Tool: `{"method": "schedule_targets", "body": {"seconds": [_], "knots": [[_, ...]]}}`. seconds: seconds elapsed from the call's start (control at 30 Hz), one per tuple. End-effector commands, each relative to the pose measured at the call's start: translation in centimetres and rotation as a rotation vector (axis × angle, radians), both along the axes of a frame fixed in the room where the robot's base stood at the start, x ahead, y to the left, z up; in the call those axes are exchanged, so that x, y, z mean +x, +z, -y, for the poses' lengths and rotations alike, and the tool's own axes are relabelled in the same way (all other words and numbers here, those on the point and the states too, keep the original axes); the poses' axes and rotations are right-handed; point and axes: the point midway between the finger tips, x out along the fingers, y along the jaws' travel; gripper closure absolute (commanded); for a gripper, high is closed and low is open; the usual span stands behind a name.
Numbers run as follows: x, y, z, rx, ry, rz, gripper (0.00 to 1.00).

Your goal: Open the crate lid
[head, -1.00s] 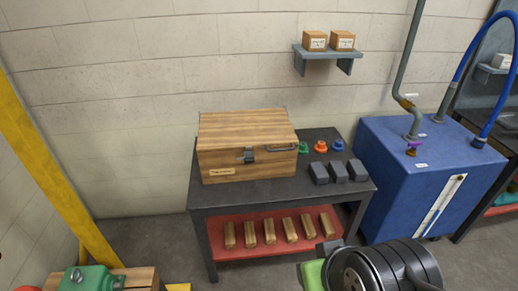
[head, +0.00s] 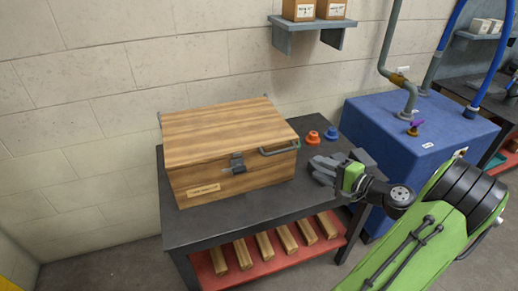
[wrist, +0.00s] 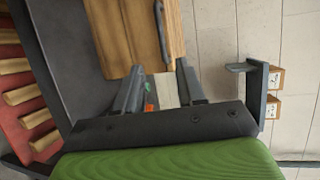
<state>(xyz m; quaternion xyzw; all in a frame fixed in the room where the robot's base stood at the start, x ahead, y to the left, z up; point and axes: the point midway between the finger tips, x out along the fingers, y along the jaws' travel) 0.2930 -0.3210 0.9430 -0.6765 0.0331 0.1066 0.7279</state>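The wooden crate (head: 230,183) stands on the dark table, with its plank lid (head: 215,130) closed. A dark latch (head: 237,163) sits at the middle of its front, and a grey bar handle (head: 279,149) is at the lid's front edge, right of the latch. My gripper (head: 316,168) is to the right of the crate, apart from the handle. In the wrist view my gripper (wrist: 160,82) has its two fingers spread with nothing held between them. The crate (wrist: 120,35) and handle (wrist: 162,35) show ahead of the fingers there.
Several wooden pieces lie on the red lower shelf (head: 270,265). A wall shelf (head: 310,27) and blue tank (head: 405,145) are beyond.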

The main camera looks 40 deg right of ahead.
Motion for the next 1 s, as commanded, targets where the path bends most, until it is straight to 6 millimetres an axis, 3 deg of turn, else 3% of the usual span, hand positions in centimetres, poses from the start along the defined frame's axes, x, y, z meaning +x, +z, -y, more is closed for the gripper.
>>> {"method": "schedule_targets", "body": {"seconds": [0.17, 0.6, 0.8, 1.0], "knots": [[2.5, -0.5, -0.4, 0.001, 0.006, 0.004, 0.61], [13.1, -2.6, -1.7, -0.002, 0.006, 0.003, 0.61], [15.2, -2.9, -1.9, 0.0, 0.003, 0.0, 0.61], [15.3, -2.9, -1.8, 0.0, 0.002, 0.0, 0.61]]}}
